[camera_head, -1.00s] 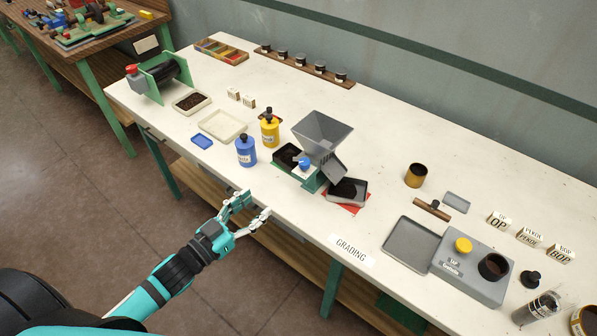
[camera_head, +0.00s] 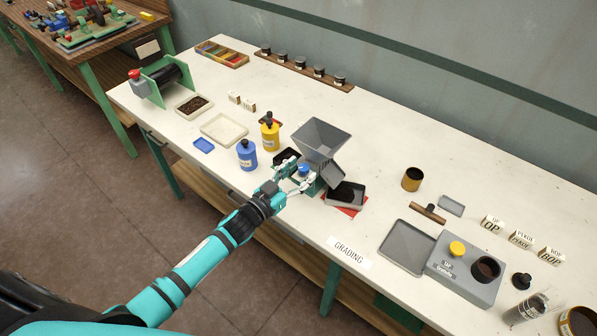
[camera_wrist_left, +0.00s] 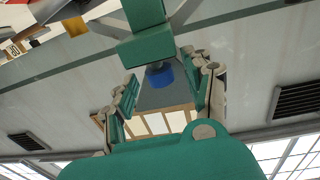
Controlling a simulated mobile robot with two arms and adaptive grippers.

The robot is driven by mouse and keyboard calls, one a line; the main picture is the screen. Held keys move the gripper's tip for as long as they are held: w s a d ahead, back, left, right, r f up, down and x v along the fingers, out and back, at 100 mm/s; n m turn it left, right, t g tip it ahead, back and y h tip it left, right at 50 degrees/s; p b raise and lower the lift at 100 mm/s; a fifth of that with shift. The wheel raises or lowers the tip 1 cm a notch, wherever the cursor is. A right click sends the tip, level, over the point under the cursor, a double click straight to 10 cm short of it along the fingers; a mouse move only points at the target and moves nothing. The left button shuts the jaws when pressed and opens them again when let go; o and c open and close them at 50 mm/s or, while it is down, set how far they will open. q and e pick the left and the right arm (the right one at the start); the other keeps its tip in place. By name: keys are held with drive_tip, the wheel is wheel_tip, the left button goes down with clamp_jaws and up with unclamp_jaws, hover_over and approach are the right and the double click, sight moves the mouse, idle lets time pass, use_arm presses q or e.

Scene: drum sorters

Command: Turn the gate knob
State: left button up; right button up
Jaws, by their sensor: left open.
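The gate knob (camera_head: 303,169) is a small blue knob on the front of the green-framed hopper machine (camera_head: 323,140). In the left wrist view the blue knob (camera_wrist_left: 160,76) shows between the fingers, partly behind a green block of the machine. My left gripper (camera_head: 295,174) is open at the knob, with a finger on either side of it. In the left wrist view the open fingers (camera_wrist_left: 165,90) stand apart from the knob, with gaps on both sides. My right gripper is in neither view.
A dark-filled tray (camera_head: 346,194) on a red mat sits right of the machine. A blue bottle (camera_head: 247,155) and a yellow bottle (camera_head: 269,134) stand to its left. A grey tray (camera_head: 408,247) lies farther right. The white table front (camera_head: 290,215) is clear.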

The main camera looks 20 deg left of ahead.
use_arm(q)
clamp_jaws()
drive_tip(key=shift+d+n+t+y, duration=0.25)
drive_tip(key=shift+n+t+y, duration=0.15)
drive_tip(key=shift+n+y, duration=0.45)
drive_tip(key=n+y+b, duration=0.2)
drive_tip(key=y, duration=0.1)
drive_tip(key=shift+d+t+y, duration=0.2)
drive_tip(key=shift+t+y, duration=0.05)
drive_tip(key=shift+t, duration=0.05)
drive_tip(key=shift+s+n+y+b, duration=0.1)
drive_tip(key=shift+n+y+b, duration=0.25)
drive_tip(key=shift+y, duration=0.35)
unclamp_jaws()
